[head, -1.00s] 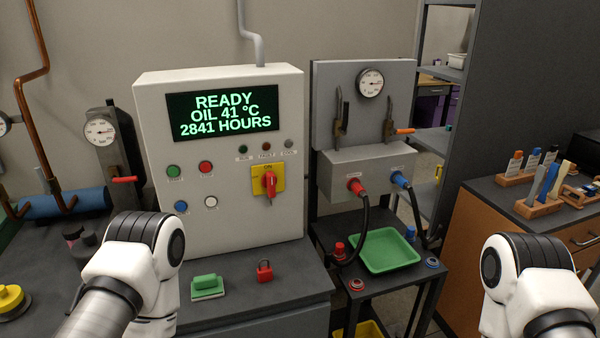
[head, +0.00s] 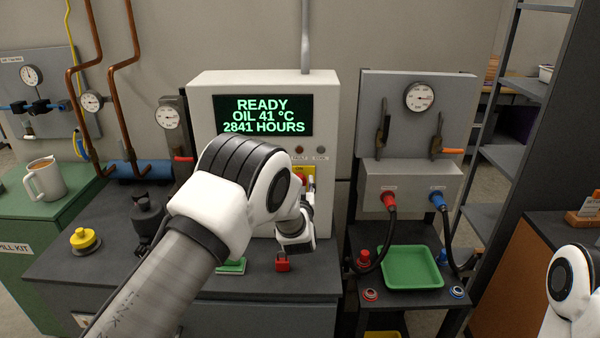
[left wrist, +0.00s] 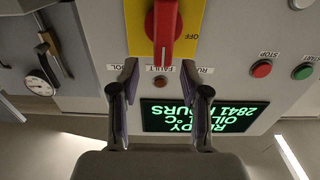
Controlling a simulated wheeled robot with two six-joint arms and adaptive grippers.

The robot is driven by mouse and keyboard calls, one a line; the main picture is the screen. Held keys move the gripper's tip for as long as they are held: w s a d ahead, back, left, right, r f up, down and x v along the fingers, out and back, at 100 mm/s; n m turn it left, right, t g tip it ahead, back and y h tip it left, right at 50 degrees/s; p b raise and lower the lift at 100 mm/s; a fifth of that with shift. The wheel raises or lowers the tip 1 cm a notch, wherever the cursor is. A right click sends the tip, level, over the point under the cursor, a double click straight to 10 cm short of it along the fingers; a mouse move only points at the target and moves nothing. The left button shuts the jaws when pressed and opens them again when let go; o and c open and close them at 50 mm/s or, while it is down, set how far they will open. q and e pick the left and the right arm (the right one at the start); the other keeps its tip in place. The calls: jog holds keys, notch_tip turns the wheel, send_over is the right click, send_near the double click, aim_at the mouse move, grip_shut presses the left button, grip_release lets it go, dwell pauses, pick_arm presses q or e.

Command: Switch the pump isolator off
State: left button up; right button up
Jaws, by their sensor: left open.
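The pump isolator is a red rotary handle (left wrist: 164,28) on a yellow plate (left wrist: 137,22) on the pale control cabinet (head: 203,110). In the left wrist view, which is upside down, the handle stands upright in line with the plate. In the head view my left arm hides most of it, and only a bit of yellow plate (head: 303,171) shows. My left gripper (left wrist: 160,68) is open, its two fingers spread to either side of the handle's line and seemingly short of it. I see no contact. My right arm shows at the lower right, but its gripper is out of view.
The cabinet display (head: 264,115) reads READY, OIL 41 °C, 2841 HOURS. A red padlock (head: 283,264) and a green block (head: 232,267) lie on the bench below. A green tray (head: 411,285) and hoses stand to the right.

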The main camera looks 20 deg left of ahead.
aim_at(299, 176)
pick_arm(q)
jog(key=x, duration=0.3)
jog(key=shift+w+a+f+p, duration=0.15)
jog(key=shift+w+a+p, duration=0.15)
jog(key=shift+p, duration=0.1)
jog(key=shift+s+d, duration=0.1)
jog(key=shift+c, duration=0.7)
grip_shut()
